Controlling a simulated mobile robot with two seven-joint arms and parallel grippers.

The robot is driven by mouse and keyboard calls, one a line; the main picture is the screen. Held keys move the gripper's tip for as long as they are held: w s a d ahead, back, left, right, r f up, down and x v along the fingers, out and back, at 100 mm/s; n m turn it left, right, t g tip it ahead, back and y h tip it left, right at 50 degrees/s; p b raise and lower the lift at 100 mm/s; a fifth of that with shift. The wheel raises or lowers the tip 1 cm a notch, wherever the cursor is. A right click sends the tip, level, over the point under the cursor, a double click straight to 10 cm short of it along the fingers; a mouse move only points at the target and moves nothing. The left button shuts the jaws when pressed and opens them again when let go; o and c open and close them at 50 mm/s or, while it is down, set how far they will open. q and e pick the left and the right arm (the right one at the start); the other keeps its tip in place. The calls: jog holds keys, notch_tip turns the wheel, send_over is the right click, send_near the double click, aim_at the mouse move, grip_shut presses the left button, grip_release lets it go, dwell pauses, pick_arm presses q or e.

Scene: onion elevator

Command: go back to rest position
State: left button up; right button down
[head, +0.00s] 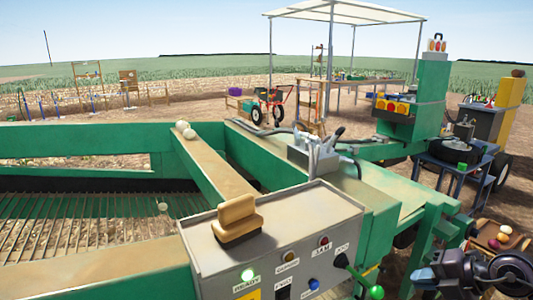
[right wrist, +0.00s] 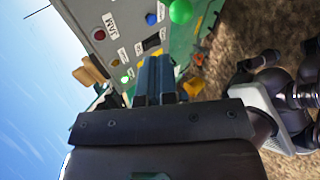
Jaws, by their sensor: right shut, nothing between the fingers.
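My right gripper (head: 424,279) is at the lower right of the head view, to the right of the grey control box (head: 290,222) and apart from it. In the right wrist view its two dark fingers (right wrist: 154,75) are together with nothing between them. They point toward the control box, which shows tilted on its side there. The green ball knob (head: 375,292) on the box's lever is left of the gripper in the head view and above the fingers in the right wrist view (right wrist: 180,11). My left gripper is in neither view.
A wooden-handled brush (head: 238,220) lies on the control box. The green light (head: 247,275) marked READY is lit. A crate with onions (head: 496,238) stands just above my right arm in the head view. Bare soil lies around.

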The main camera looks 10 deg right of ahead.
notch_tip(320, 180, up, 4)
jog(key=w+a+t+y, duration=0.2)
jog(key=a+t+y, duration=0.1)
jog(key=t, duration=0.1)
jog(key=s+f+m+t+h, duration=0.1)
jog(key=s+f+m+h, duration=0.15)
jog(key=f+m, duration=0.35)
jog(key=s+d+f+m+t+h, duration=0.1)
jog(key=s+f+m+h, duration=0.1)
jog(key=f+m+h, duration=0.3)
jog(key=s+f+m+t+h, duration=0.1)
jog(key=s+f+m+h, duration=0.15)
jog(key=f+m, duration=0.45)
jog(key=s+a+f+m+g, duration=0.3)
jog(key=s+a+f+m, duration=0.4)
jog(key=s+f, duration=0.4)
jog(key=shift+s+a+g, duration=0.4)
jog(key=shift+s+a, duration=0.4)
jog(key=shift+s, duration=0.3)
jog(key=shift+f, duration=0.1)
